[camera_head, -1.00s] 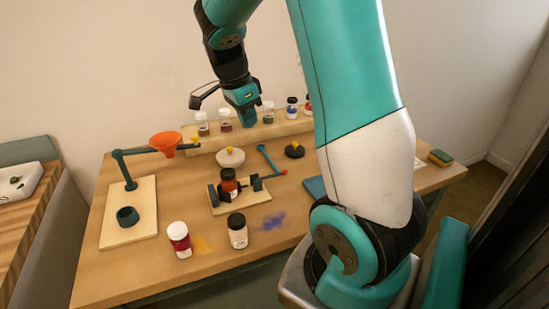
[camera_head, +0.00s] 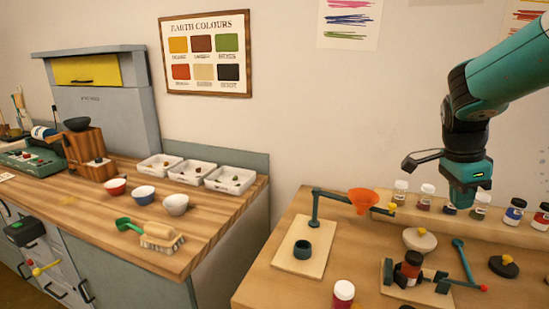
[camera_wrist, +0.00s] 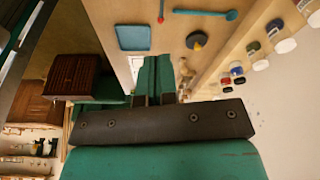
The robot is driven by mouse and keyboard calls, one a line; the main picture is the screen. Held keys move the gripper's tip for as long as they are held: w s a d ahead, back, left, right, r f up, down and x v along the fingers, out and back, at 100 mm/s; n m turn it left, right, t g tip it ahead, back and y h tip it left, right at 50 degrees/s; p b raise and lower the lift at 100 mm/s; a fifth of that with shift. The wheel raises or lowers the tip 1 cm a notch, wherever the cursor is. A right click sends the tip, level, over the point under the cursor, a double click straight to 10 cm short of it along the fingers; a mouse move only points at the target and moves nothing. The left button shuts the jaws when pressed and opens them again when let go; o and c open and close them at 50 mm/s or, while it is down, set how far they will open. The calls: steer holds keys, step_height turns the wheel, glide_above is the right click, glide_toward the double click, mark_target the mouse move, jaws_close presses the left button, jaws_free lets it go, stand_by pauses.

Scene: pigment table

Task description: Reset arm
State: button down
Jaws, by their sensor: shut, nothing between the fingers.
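My gripper (camera_head: 464,203) is in the head view at the upper right, pointing down above the shelf of jars at the back of the table. It holds nothing. In the wrist view its two teal fingers (camera_wrist: 157,75) lie close together, with the table beyond them. In the head view my gripper overlaps part of the jar row, so some jars behind it are partly hidden.
The pigment table (camera_head: 262,290) carries an orange funnel (camera_head: 363,201) on a stand, a clamped dark jar (camera_head: 408,270) and a red jar (camera_head: 343,295). A wooden counter (camera_head: 110,215) with bowls and trays stands left, across a gap. The air around my gripper looks clear.

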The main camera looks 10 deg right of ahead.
steer(key=s+a+n+y, duration=0.2)
steer(key=s+a+n, duration=0.4)
steer(key=a+n, duration=0.3)
steer(key=s+a+r+n+y, duration=0.1)
steer(key=s+a+n+y, duration=0.1)
steer(key=s+a+n, duration=0.4)
steer(key=s+a+r+n+y, duration=0.1)
steer(key=s+a+n, duration=0.5)
steer(key=a+n, duration=0.7)
steer(key=a+y, duration=0.1)
steer(key=a, duration=0.2)
steer(key=shift+n+t+y, duration=0.3)
steer(key=shift+t, duration=0.1)
